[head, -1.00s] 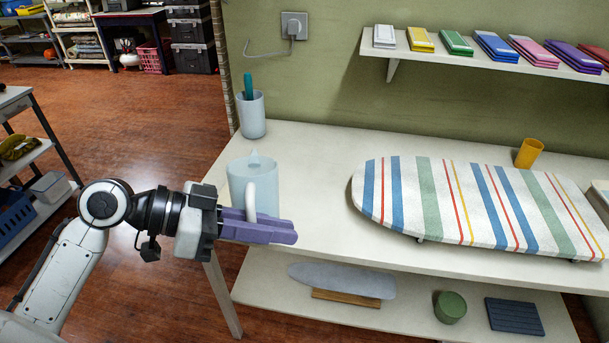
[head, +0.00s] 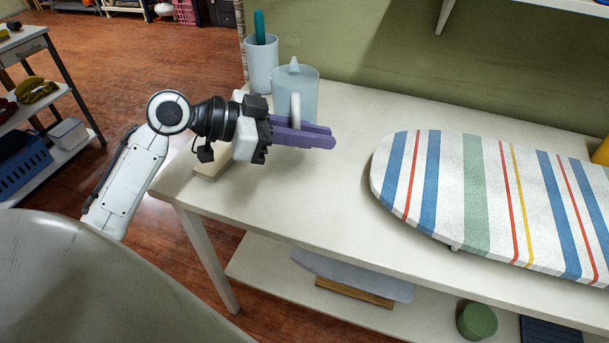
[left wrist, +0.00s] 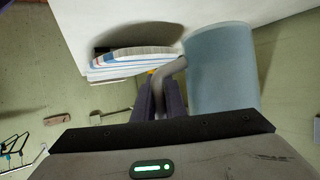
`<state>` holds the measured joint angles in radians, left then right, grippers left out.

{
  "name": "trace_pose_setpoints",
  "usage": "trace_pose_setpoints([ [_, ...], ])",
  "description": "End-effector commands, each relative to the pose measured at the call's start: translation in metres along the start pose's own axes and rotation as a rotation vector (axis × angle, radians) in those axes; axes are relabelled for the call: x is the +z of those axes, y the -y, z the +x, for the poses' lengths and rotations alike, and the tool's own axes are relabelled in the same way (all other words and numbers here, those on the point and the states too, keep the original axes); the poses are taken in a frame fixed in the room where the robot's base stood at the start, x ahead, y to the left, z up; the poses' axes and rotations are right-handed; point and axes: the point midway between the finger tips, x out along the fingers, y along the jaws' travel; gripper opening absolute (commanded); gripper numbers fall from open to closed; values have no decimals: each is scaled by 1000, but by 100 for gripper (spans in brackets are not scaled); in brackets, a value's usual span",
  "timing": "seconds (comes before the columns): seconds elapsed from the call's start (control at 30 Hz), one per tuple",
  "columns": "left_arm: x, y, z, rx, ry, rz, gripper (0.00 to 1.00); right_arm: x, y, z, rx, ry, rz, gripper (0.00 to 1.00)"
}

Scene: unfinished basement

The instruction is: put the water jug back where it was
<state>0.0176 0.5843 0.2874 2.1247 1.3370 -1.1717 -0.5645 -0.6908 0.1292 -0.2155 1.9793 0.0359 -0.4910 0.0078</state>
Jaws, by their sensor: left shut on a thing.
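The water jug (head: 296,88) is a pale blue, translucent vessel with a small spout and a light handle. It is upright at the table's left end. My left gripper (head: 318,137), with purple fingers, is shut on the jug's handle. The gripper hides the jug's base, so I cannot tell whether it touches the table (head: 330,205). In the left wrist view the jug (left wrist: 222,70) is right of the fingers, with its handle (left wrist: 168,70) between them. My right gripper is not in view.
A pale cup (head: 261,65) holding a teal item stands close behind the jug, to its left. A beige block (head: 210,163) lies at the table's left edge. A striped ironing board (head: 490,190) fills the right side. The tabletop between jug and board is clear.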

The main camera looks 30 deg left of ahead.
Motion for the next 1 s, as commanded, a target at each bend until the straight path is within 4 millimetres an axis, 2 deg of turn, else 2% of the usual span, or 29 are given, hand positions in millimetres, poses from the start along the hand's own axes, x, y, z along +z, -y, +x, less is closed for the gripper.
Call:
trace_pose_setpoints([
  [0.1,23,-1,9,1,0,-7,0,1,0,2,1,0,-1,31],
  [0.53,72,-2,29,1,0,-6,0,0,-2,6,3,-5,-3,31],
  [0.97,80,-2,32,0,1,-1,0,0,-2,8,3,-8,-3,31],
  [1.0,81,-2,32,1,2,-2,13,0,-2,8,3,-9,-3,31],
])
